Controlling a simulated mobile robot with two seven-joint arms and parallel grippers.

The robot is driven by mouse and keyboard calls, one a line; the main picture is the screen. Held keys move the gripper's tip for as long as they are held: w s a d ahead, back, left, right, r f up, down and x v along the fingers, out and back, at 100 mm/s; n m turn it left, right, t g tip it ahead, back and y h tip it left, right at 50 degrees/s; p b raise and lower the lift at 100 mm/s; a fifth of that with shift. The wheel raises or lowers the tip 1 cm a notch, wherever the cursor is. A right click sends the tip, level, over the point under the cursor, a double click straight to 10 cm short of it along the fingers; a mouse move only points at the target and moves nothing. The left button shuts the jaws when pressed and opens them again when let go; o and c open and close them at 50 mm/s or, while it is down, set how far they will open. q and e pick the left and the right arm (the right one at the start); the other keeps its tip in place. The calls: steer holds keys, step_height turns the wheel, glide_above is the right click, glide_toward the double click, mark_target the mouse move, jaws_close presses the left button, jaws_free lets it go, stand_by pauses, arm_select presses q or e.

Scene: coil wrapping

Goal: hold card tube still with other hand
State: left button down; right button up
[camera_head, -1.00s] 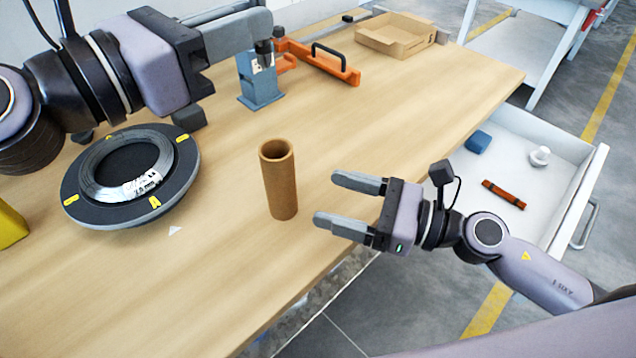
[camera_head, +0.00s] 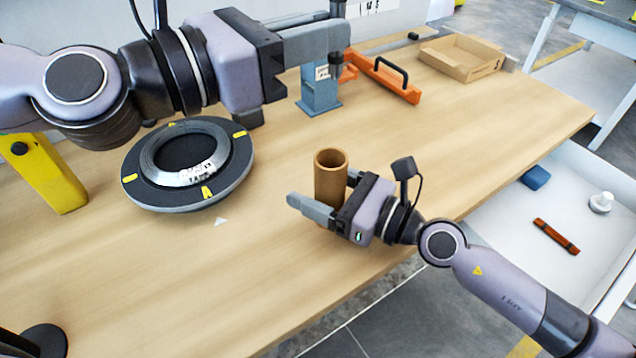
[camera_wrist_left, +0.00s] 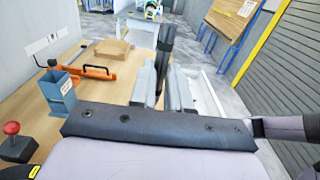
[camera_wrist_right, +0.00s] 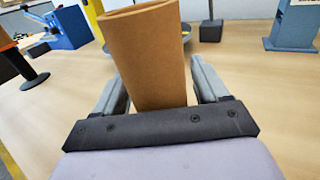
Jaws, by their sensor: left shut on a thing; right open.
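The brown card tube (camera_head: 330,170) stands upright on the wooden table, open end up. My right gripper (camera_head: 322,192) is open, with one finger on either side of the tube's lower part. In the right wrist view the tube (camera_wrist_right: 148,50) stands between the two fingers, with gaps visible beside it. My left gripper (camera_head: 338,38) is above the table at the back, shut on a dark rod-like thing (camera_head: 336,64). That dark thing (camera_wrist_left: 165,50) also shows between its fingers in the left wrist view.
A wire coil (camera_head: 158,160) lies on a dark round turntable (camera_head: 150,200) left of the tube. A blue-grey holder (camera_head: 320,97), an orange tool (camera_head: 385,78) and a cardboard tray (camera_head: 455,62) stand at the back.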

steer(key=shift+a, duration=0.1)
steer(key=c, duration=1.1)
steer(key=shift+o, duration=0.2)
stand_by(0.3)
